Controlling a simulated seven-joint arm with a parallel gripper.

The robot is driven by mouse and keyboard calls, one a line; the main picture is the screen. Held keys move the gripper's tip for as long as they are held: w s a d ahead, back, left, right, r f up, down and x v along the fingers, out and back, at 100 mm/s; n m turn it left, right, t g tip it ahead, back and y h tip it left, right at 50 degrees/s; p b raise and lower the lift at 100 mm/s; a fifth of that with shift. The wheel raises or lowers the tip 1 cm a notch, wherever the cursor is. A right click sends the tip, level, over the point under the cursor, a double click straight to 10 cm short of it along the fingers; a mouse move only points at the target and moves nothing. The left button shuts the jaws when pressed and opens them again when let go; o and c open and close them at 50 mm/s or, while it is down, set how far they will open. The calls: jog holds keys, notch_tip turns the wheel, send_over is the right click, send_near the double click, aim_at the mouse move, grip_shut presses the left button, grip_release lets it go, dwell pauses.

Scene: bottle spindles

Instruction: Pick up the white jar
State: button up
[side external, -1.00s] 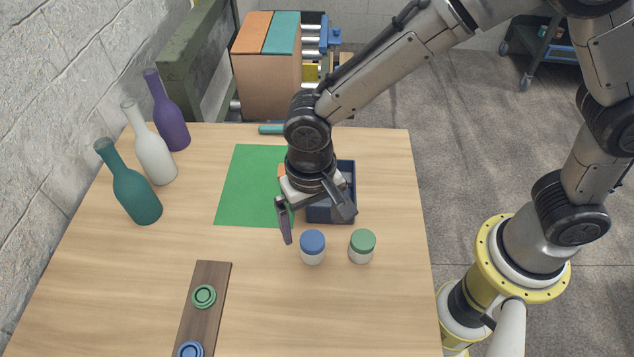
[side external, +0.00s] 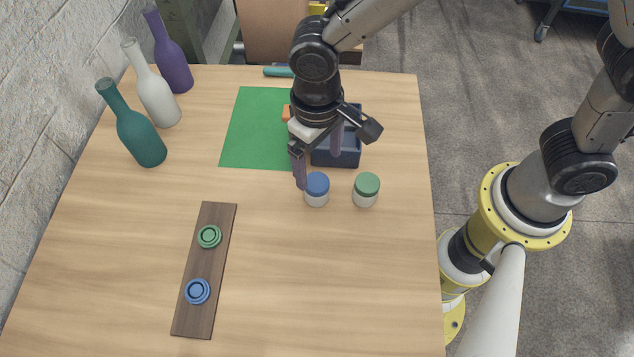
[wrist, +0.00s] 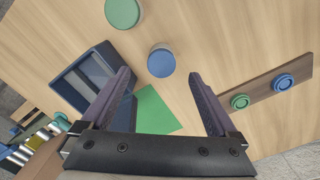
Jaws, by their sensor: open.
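Two jars with white bodies stand upright on the table in the side external view: one with a blue lid (side external: 316,189) and one with a green lid (side external: 366,191) to its right. My gripper (side external: 320,168) is open and empty, just behind and above the blue-lidded jar; its left finger overlaps that jar's left edge in the picture. In the wrist view, the blue lid (wrist: 161,62) lies just beyond and between the spread fingertips (wrist: 160,76). The green lid (wrist: 122,13) is farther off at upper left. From above, the lids hide most of the jar bodies.
A dark blue open box (side external: 335,158) stands close behind the jars, beside a green mat (side external: 245,140). Teal (side external: 141,138), white (side external: 157,98) and purple (side external: 173,65) bottles stand at the left. A brown board (side external: 203,270) holds green and blue round pieces. The front right table is clear.

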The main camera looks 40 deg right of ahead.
aim_at(317, 182)
jog(key=n, duration=0.4)
jog(key=shift+r+n, duration=0.35)
jog(key=shift+n, duration=0.05)
jog(key=n, duration=0.2)
jog(key=r+n, duration=0.1)
jog(key=n, duration=0.1)
jog(key=shift+s+n, duration=0.1)
jog(key=shift+n, duration=0.2)
notch_tip(317, 182, down, 5)
jog(key=n, duration=0.5)
jog(key=shift+a+f+n, duration=0.1)
jog(key=shift+n, duration=0.3)
jog(key=shift+w+f, duration=0.15)
jog(key=shift+f, duration=1.3)
jog(key=shift+w+f, duration=0.1)
jog(key=shift+f, duration=1.35)
